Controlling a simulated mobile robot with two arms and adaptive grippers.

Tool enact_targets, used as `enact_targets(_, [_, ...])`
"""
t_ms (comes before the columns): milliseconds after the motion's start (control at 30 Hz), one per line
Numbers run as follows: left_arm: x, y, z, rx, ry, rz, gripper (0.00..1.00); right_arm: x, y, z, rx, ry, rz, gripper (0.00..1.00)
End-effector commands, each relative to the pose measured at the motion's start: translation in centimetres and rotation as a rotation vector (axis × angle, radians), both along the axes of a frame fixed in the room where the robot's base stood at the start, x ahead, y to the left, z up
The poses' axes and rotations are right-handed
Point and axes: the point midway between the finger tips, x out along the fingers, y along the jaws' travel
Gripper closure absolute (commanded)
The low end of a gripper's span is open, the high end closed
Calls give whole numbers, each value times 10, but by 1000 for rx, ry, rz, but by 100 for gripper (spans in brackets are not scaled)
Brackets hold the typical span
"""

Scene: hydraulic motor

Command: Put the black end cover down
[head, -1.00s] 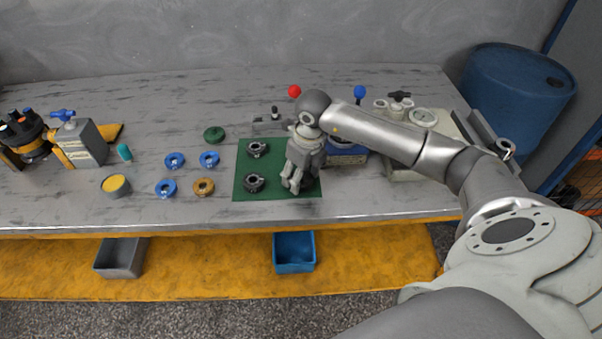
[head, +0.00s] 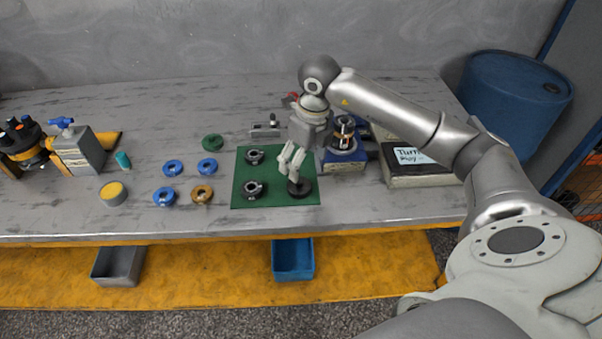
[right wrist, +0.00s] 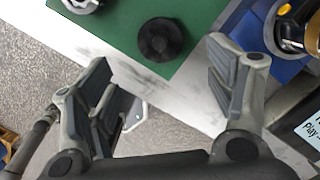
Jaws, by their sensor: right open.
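The black end cover (head: 300,186) lies on the right part of the green mat (head: 237,188). It also shows in the right wrist view as a round black disc (right wrist: 160,40) lying flat on the mat, apart from the fingers. My right gripper (head: 292,158) is above and just behind the cover, open and empty. In the right wrist view its two fingers (right wrist: 160,85) are spread wide with nothing between them. My left gripper is not in view.
A blue fixture (head: 343,158) with a motor part stands right of the mat. A blue bin (head: 293,260) sits below.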

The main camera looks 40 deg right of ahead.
Motion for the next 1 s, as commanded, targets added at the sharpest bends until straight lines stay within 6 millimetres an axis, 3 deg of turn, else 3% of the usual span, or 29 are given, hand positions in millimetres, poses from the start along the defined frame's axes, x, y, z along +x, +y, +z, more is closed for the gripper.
enact_targets(100, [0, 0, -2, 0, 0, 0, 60, -2, -1, 19, -1, -2, 1, 23])
enact_targets(300, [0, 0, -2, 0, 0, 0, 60, -5, -1, 33, 0, 1, 0, 23])
enact_targets(867, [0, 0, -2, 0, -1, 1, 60, -5, 0, 33, 4, 1, 3, 23])
enact_targets(1000, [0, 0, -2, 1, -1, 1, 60, -4, 29, 25, 91, -17, 50, 23])
